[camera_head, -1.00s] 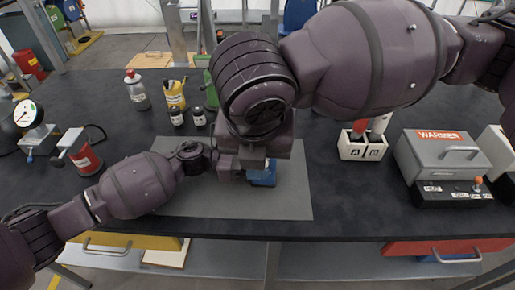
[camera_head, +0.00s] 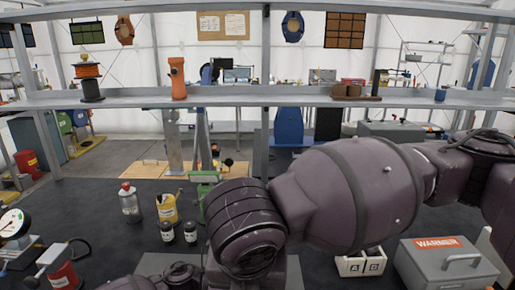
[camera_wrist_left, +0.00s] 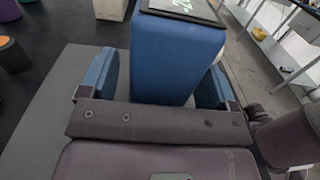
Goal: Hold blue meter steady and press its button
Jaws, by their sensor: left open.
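The blue meter (camera_wrist_left: 176,50) stands on the grey mat (camera_wrist_left: 62,95) in the left wrist view, with part of its display (camera_wrist_left: 185,8) at the top edge. My left gripper (camera_wrist_left: 159,66) is open, with one blue-padded finger on each side of the meter. A gap shows on the left side; contact on the right cannot be told. The button is not visible. In the head view the meter is out of frame below. My right arm crosses the head view, but its gripper is out of frame.
A yellow container (camera_head: 167,208), dark jars (camera_head: 190,232) and a clear red-capped bottle (camera_head: 130,204) stand on the bench at left. The white A/B box (camera_head: 361,263) and grey warmer (camera_head: 447,265) are at right. A shelf (camera_head: 330,97) spans above the bench.

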